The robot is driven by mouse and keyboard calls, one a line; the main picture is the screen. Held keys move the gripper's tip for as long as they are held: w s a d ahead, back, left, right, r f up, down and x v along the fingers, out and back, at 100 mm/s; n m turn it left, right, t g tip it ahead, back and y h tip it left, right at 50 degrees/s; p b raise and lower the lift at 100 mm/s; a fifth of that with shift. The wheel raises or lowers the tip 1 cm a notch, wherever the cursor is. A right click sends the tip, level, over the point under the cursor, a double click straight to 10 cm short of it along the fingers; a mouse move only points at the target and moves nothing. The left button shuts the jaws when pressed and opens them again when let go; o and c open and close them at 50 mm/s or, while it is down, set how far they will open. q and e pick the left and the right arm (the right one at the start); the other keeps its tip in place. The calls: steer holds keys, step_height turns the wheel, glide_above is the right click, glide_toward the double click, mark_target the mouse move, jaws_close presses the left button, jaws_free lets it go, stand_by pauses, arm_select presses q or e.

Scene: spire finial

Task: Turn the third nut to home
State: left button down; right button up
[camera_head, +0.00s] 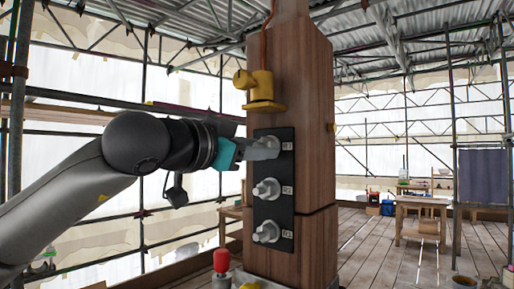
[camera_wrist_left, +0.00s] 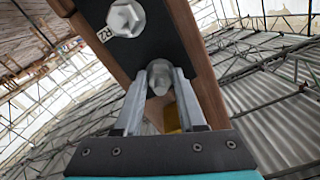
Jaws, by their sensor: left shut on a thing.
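A black plate (camera_head: 270,212) on the wooden post carries three silver hex nuts in a column. The bottom nut (camera_head: 266,232) and middle nut (camera_head: 266,190) stand free; the small label by the middle one reads R2. My left gripper (camera_head: 262,148) reaches in level from the left and is shut on the top nut, mostly hidden by the fingers in the head view. In the left wrist view the top nut (camera_wrist_left: 160,76) sits between the two finger ends, and the middle nut (camera_wrist_left: 126,18) shows beyond, untouched. My right gripper is not in view.
The wooden post (camera_head: 300,60) stands upright close in front. A yellow fitting (camera_head: 262,92) juts from it just above the plate. A red-topped object (camera_head: 221,262) stands low left of the post. A wooden table (camera_head: 420,205) is far right; the floor between is mostly clear.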

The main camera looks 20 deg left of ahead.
arm_select(q)
steer(key=shift+f, duration=0.2)
steer(key=c, duration=0.5)
jaws_free()
steer(key=shift+r, duration=0.15)
steer(key=b+v, duration=0.3)
steer(key=v, duration=1.2)
steer(key=shift+s+b, duration=0.15)
steer(key=shift+b, duration=0.15)
